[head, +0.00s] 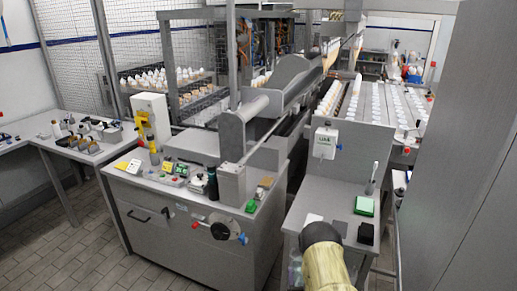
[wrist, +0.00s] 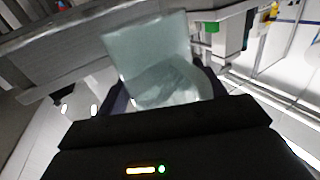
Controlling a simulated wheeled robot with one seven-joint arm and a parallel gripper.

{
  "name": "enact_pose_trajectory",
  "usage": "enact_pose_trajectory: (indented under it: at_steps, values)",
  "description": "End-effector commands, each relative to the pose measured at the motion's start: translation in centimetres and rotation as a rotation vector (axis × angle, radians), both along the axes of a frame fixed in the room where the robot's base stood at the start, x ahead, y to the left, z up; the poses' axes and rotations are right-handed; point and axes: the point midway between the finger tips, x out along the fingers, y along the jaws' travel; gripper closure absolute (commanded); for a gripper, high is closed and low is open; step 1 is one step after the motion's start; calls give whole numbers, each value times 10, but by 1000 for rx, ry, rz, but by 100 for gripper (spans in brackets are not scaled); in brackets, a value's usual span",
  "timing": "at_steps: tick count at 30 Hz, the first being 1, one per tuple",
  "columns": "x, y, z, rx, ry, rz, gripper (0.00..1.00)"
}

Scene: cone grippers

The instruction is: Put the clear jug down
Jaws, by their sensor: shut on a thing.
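The clear jug (wrist: 150,55) shows in the wrist view as a pale, see-through, greenish vessel, tilted in the picture. My gripper (wrist: 165,92) is shut on it, with a dark finger on each side. The jug's lower part is partly hidden behind the black gripper body. In the head view my arm reaches in from the bottom edge, and the gripper is hidden there. A small pale patch left of the arm may be the jug, but I cannot tell.
In the head view a grey bench (head: 330,190) carries a green box (head: 364,205), a black box (head: 366,233) and a white sheet (head: 313,218). Left is a machine cabinet (head: 190,230) with small items on top. A side table (head: 60,145) stands far left. Tiled floor lies between.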

Motion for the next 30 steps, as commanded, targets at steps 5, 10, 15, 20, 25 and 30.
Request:
enact_pose_trajectory:
  at_steps: [5, 10, 15, 20, 25, 30]
  values:
    - [4, 4, 32, -2, -2, -31, 62]
    - [7, 6, 49, -1, -2, -48, 62]
    - [8, 7, 52, 0, -1, -53, 62]
    - [8, 6, 51, 1, -1, -53, 62]
    - [7, 0, 50, -1, -1, -54, 62]
    - [7, -3, 51, 1, 0, -55, 62]
